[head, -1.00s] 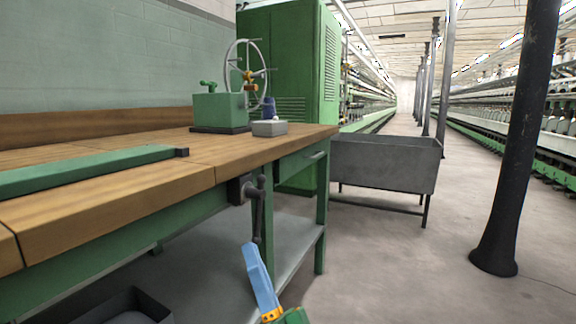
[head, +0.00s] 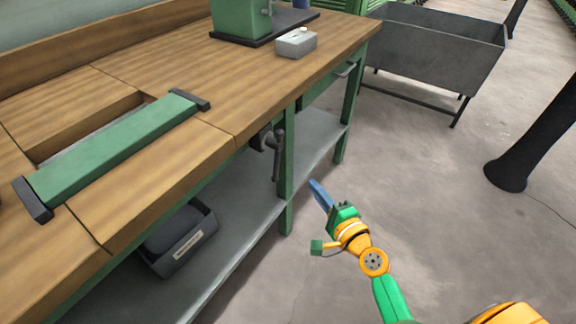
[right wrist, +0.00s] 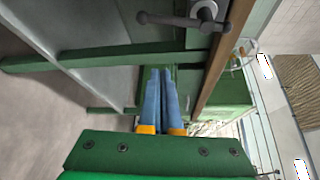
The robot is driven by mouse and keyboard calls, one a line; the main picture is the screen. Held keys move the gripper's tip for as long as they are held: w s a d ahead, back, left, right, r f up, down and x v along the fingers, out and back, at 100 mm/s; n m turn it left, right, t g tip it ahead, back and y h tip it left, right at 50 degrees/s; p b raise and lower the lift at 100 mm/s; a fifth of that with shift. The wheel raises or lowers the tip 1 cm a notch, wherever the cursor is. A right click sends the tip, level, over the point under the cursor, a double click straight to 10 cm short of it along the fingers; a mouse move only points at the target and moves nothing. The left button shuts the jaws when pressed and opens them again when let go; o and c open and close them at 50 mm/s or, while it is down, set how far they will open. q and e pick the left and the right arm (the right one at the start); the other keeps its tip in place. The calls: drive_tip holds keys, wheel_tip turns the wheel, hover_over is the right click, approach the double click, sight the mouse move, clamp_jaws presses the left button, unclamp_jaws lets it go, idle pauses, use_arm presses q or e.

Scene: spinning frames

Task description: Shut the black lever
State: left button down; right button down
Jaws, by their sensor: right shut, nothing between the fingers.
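The black lever (head: 278,158) hangs roughly straight down from a dark mount on the front edge of the green workbench. It also shows at the top of the right wrist view (right wrist: 172,20), apart from the fingers. My right gripper (head: 314,184) is to the right of the lever and a little lower, in front of the bench. Its blue fingers are together and empty, also seen in the right wrist view (right wrist: 160,72). Nothing touches the lever. My left gripper is not in view.
The wooden bench top (head: 180,150) carries a green bar (head: 115,150), a grey box (head: 296,43) and a green machine base (head: 240,18). A grey shelf (head: 245,205) below holds a dark bin (head: 185,250). A grey trough (head: 435,50) and dark column (head: 510,170) stand right; floor between is clear.

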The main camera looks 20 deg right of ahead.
drive_tip(key=w+a+f+b, duration=0.1)
drive_tip(key=w+a+b, duration=0.1)
drive_tip(key=w, duration=0.8)
drive_tip(key=s+a+p, duration=0.1)
drive_tip(key=a+r+p, duration=0.1)
drive_tip(key=a, duration=0.1)
drive_tip(key=shift+s+p, duration=0.4)
drive_tip(key=shift+f, duration=0.1)
